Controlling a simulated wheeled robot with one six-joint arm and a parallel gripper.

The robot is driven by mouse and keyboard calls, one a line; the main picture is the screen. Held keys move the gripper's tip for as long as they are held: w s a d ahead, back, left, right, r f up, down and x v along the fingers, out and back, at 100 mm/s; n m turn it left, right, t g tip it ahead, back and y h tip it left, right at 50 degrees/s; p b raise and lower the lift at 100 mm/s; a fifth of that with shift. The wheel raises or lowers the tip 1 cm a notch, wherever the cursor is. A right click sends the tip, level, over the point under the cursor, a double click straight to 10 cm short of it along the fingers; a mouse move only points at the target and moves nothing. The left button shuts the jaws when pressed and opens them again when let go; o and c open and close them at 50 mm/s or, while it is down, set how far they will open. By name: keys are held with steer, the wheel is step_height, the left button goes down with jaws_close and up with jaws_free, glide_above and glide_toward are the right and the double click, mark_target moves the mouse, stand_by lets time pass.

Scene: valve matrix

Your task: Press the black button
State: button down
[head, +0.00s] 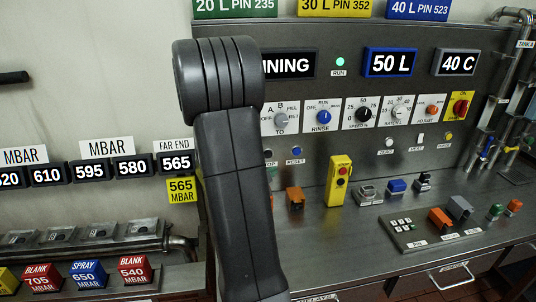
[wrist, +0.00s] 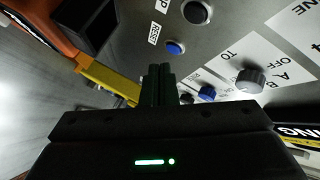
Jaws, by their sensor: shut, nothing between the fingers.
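A round black button (wrist: 197,11) sits on the grey panel at the top of the wrist view, beside a label cut off to a final "P". In the head view a dark button (head: 268,153), just right of my arm, appears to be the same one. A blue button (wrist: 175,47) labelled RESET is beside it, and also shows in the head view (head: 296,151). My gripper (wrist: 158,70) is shut and empty, its fingertips below the blue button in the wrist picture. They look apart from the black button. My arm hides the gripper in the head view.
A yellow pendant box (head: 339,181) and an orange box (head: 295,197) stand on the counter in front of the panel. Knobs, including a blue one (head: 324,117), line the panel above. My arm hides part of the panel's left side.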

steer(key=shift+w+a+p, duration=0.2)
steer(key=shift+w, duration=0.75)
steer(key=shift+w+a+p, duration=0.15)
steer(key=shift+w, duration=0.85)
steer(key=shift+w+a+p, duration=0.2)
steer(key=shift+w, duration=0.75)
steer(key=shift+w, duration=0.1)
steer(key=shift+w+a, duration=0.1)
steer(key=shift+w, duration=0.2)
steer(key=shift+w, duration=0.4)
steer(key=shift+s, duration=0.15)
stand_by(0.6)
steer(key=shift+s, duration=0.7)
steer(key=shift+s+d+b, duration=0.2)
steer(key=shift+s+b, duration=0.15)
steer(key=shift+s, duration=0.45)
steer(key=shift+s+d+b, duration=0.2)
steer(key=shift+s+b, duration=0.1)
steer(key=shift+s, duration=0.55)
steer(key=shift+s+d+b, duration=0.2)
steer(key=shift+s+b, duration=0.15)
steer(key=shift+s, duration=0.45)
